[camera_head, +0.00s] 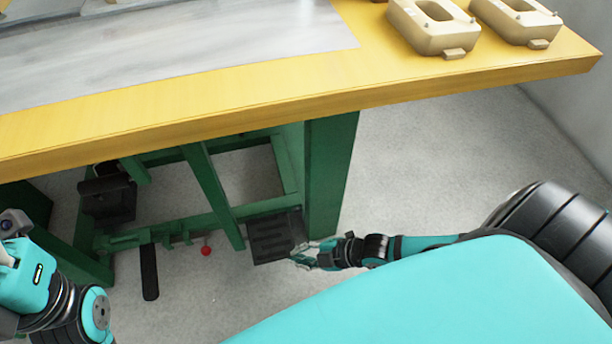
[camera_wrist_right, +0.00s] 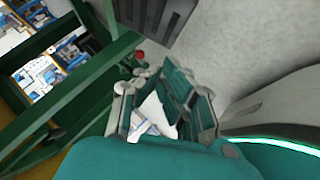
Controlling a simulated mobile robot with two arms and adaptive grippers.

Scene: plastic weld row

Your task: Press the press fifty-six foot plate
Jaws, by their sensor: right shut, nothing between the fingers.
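The foot plate (camera_head: 275,236) is a dark ribbed pedal low beside a green leg of the press table. It also shows at the top of the right wrist view (camera_wrist_right: 158,18). My right gripper (camera_head: 301,257) is shut and empty at the plate's lower right corner in the head view. Whether it touches the plate cannot be told. In the right wrist view the gripper's fingers (camera_wrist_right: 160,112) are folded together, with the plate beyond them. Part of my left arm shows at the left edge of the head view, but its fingers are not visible.
The yellow table edge (camera_head: 230,113) runs above the plate. Green frame bars (camera_head: 213,190) stand left of it. A red knob (camera_head: 206,251) and a black pedal bar (camera_head: 149,272) are further left. Two beige fixtures (camera_head: 432,32) (camera_head: 516,24) sit on the table. Grey floor is clear at right.

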